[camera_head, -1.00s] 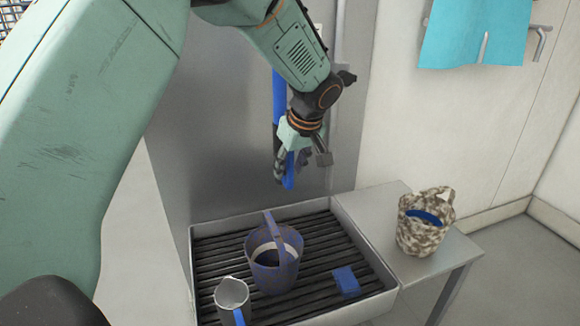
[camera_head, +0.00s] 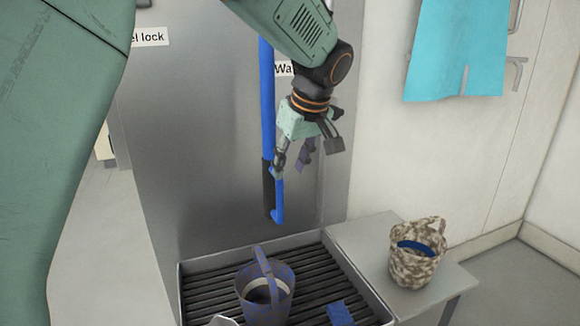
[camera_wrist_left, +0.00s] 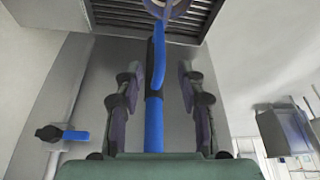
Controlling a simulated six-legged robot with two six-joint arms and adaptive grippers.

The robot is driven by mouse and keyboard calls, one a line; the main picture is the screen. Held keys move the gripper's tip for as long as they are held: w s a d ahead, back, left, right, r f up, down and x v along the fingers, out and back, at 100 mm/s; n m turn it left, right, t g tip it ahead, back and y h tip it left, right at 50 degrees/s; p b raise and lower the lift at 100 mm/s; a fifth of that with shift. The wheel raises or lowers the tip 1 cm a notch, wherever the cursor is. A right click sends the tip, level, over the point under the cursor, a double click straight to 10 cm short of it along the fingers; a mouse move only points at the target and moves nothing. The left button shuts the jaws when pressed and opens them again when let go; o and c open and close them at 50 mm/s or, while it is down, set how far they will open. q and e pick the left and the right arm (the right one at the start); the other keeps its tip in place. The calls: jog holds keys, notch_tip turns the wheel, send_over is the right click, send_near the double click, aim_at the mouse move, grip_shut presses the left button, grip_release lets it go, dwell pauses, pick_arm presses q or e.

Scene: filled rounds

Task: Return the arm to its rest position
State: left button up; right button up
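My left gripper (camera_head: 291,165) hangs fingers-down in front of the grey metal panel, above the slatted basin. Its two fingers stand apart in the left wrist view (camera_wrist_left: 160,85), with nothing gripped. A blue pipe (camera_head: 267,95) with a black sleeve runs down the panel behind the gripper. In the wrist view the blue pipe (camera_wrist_left: 154,120) shows between the fingers, with clear gaps on both sides. My right gripper is not in view.
A purplish bucket (camera_head: 265,300) and a blue block (camera_head: 340,315) are in the slatted basin (camera_head: 215,262). A mottled bucket (camera_head: 415,265) stands on the side shelf (camera_head: 365,237). A turquoise cloth (camera_head: 455,50) hangs on the right wall.

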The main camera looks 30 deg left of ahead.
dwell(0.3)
pick_arm(q)
jog(key=w+d+f+m+t+h, duration=0.2)
jog(key=w+d+f+m+t, duration=0.25)
jog(key=f+m, duration=0.2)
jog(key=s+d+f+m+h+b, duration=0.15)
jog(key=s+f, duration=0.25)
jog(key=f, duration=0.5)
jog(key=s+d+f+m+h, duration=0.1)
jog(key=s+f+m, duration=0.25)
jog(key=f, duration=0.55)
jog(key=s+f+g, duration=0.2)
jog(key=s+f, duration=0.4)
jog(key=s, duration=0.5)
jog(key=s+a+f+g+b, duration=0.1)
jog(key=s+f+g, duration=0.1)
jog(key=s+f, duration=0.5)
jog(key=s+f+g+b, duration=0.1)
jog(key=s+f, duration=0.5)
jog(key=s, duration=1)
jog(key=shift+s+a+f+g+y, duration=0.25)
jog(key=shift+s+g+y, duration=0.15)
jog(key=shift+g, duration=0.45)
